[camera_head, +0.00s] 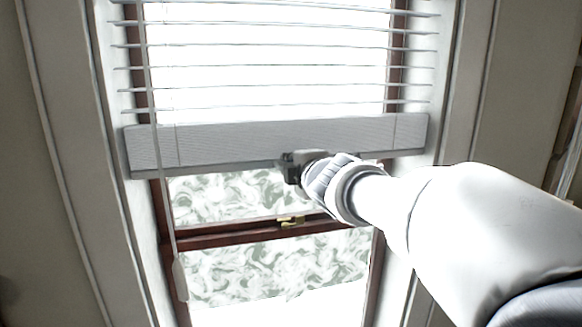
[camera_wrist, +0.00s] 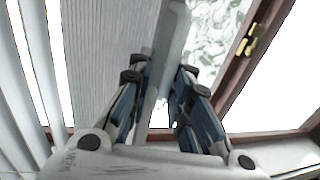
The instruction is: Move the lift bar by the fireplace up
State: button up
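The lift bar (camera_head: 230,143) is a wide grey rail at the bottom of the white blind. It hangs across the window, nearly level, above the window's middle crosspiece. In the wrist view the lift bar (camera_wrist: 102,60) runs up the picture, and its narrow lower edge passes between my fingers. My gripper (camera_head: 288,167) is at the bar's lower edge, right of its middle. In the wrist view my gripper (camera_wrist: 160,80) has one finger on each side of that edge, seemingly closed against it. The far finger is hidden in the head view.
Thin blind slats (camera_head: 270,68) hang spaced out above the bar. A cord with a pull (camera_head: 180,279) hangs at the left. Below are the brown window frame (camera_head: 225,238), a brass latch (camera_head: 291,221) and patterned glass. White trim borders both sides.

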jog(key=v, duration=1.2)
jog(key=s+d+f+m+g+h+b, duration=0.1)
jog(key=s+d+f+m+h+b, duration=0.1)
jog(key=s+d+f+m+b, duration=0.5)
jog(key=s+d+f+m+g+h+b, duration=0.15)
jog(key=f+b, duration=0.25)
jog(key=f, duration=0.7)
jog(key=s+d+f+m+g+h+b, duration=0.2)
jog(key=s+d+f+m+h+b, duration=0.25)
jog(key=f, duration=0.45)
jog(key=s+a+f+m+g+y+b, duration=0.2)
jog(key=s+f+b, duration=0.4)
jog(key=f, duration=0.7)
jog(key=s+a+f+m+g+y+b, duration=0.2)
jog(key=s+f+m+g+b, duration=0.2)
jog(key=s+f+b, duration=0.3)
jog(key=s+f+m, duration=0.1)
jog(key=s+f, duration=0.3)
jog(key=f, duration=0.2)
jog(key=shift+s+m, duration=0.2)
jog(key=shift+m, duration=0.2)
jog(key=shift+o, duration=0.3)
